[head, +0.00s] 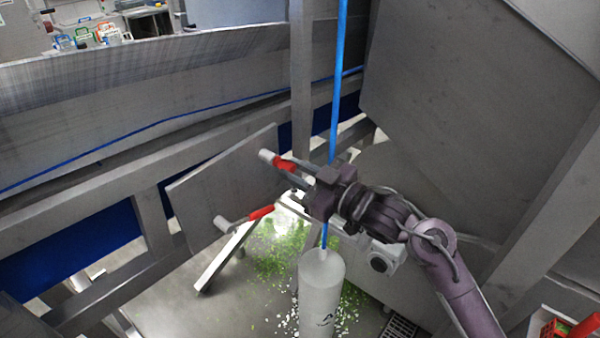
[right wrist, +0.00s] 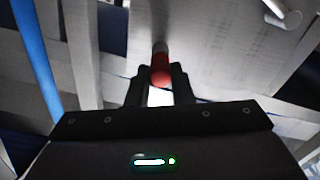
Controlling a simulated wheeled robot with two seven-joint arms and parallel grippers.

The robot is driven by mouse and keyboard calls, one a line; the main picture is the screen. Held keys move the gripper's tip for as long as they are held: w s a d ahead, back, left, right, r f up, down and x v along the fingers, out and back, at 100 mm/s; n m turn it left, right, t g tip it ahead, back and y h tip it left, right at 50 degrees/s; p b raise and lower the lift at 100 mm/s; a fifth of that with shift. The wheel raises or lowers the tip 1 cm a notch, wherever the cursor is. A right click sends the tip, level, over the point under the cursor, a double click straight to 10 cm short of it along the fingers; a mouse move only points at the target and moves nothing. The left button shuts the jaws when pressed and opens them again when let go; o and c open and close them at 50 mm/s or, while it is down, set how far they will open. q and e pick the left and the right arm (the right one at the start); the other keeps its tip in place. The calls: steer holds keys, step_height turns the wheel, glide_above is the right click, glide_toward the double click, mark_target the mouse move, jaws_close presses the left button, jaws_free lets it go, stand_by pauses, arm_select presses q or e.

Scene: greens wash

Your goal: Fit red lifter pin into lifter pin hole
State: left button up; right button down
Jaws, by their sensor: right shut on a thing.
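My right gripper (head: 296,170) is shut on the red lifter pin (head: 284,164). The pin's pale end points up and left, in front of a tilted grey metal plate (head: 205,185). In the right wrist view the red pin (right wrist: 161,72) sits between the two dark fingers (right wrist: 160,88), its grey tip pointing away from the gripper. Whether the tip touches the plate I cannot tell. A second red piece (head: 261,212) with a pale round end lies against the plate's lower edge. I cannot make out the lifter pin hole. My left gripper is not in view.
A blue vertical pole (head: 338,80) stands close beside my right gripper. A pale cylinder (head: 321,285) stands below it. Grey steel beams (head: 301,70) and a large sloping panel (head: 470,110) hem in the arm. Green scraps (head: 280,250) litter the floor.

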steer(key=shift+a, duration=0.15)
steer(key=c, duration=1.2)
jaws_free()
steer(key=shift+w+a, duration=0.1)
